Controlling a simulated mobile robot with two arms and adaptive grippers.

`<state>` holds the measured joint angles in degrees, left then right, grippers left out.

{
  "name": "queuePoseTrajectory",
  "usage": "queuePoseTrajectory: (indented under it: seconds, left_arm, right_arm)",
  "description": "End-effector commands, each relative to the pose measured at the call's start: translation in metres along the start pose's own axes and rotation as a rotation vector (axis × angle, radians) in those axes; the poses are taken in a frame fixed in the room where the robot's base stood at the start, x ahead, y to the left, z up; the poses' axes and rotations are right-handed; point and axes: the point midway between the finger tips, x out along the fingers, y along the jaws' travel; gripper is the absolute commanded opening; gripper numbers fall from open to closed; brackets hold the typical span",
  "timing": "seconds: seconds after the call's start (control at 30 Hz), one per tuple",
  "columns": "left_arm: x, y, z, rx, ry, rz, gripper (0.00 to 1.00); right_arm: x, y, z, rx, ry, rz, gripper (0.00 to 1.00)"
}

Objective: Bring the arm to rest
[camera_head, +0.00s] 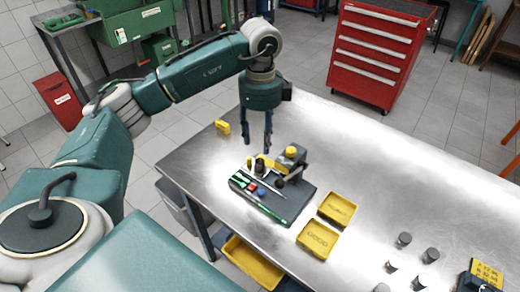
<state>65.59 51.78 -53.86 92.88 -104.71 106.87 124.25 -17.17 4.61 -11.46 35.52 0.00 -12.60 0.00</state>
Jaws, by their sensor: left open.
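My left arm reaches in from the left over the metal table (370,150). My left gripper (257,150) points straight down with its two dark fingers apart. Nothing shows between the fingers. It hangs above the back edge of a dark board (292,205) that carries small tools and parts; whether the fingertips touch anything there cannot be told. My right gripper is out of the picture.
Two yellow trays (318,240) and (337,209) lie right of the board. Several grey cylinders (431,255) stand at the front right. A red tool cabinet (375,55) stands behind. The table's right middle is clear.

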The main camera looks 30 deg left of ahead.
Motion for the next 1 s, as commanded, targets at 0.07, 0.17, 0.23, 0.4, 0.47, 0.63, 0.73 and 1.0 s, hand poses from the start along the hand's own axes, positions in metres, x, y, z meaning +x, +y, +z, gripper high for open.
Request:
queuePoseTrajectory:
  seconds: [0.07, 0.17, 0.23, 0.4, 0.47, 0.63, 0.73, 1.0]
  left_arm:
    - [-0.009, 0.000, 0.000, 0.000, 0.000, -0.001, 0.43]
    - [-0.015, 0.000, 0.000, 0.000, -0.001, 0.000, 0.43]
    - [-0.016, 0.000, 0.000, 0.000, -0.001, 0.001, 0.43]
    - [-0.016, 0.000, 0.000, 0.000, 0.000, 0.002, 0.43]
    - [-0.016, 0.000, 0.000, 0.000, 0.000, 0.002, 0.43]
    - [-0.016, 0.000, 0.000, 0.000, 0.000, 0.001, 0.43]
    - [-0.025, 0.000, 0.000, 0.000, 0.000, 0.001, 0.43]
    - [-0.073, 0.000, 0.000, 0.000, 0.000, 0.001, 0.43]
  right_arm:
    - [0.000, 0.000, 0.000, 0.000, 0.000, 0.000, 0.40]
    - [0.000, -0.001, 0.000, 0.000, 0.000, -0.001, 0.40]
    - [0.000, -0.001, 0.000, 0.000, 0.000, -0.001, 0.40]
    - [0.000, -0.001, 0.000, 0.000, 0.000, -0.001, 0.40]
    - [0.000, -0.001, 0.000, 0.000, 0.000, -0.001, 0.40]
    - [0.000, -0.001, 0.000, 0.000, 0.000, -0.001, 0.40]
    - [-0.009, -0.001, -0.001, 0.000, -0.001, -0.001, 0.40]
    - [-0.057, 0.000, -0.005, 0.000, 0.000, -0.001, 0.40]
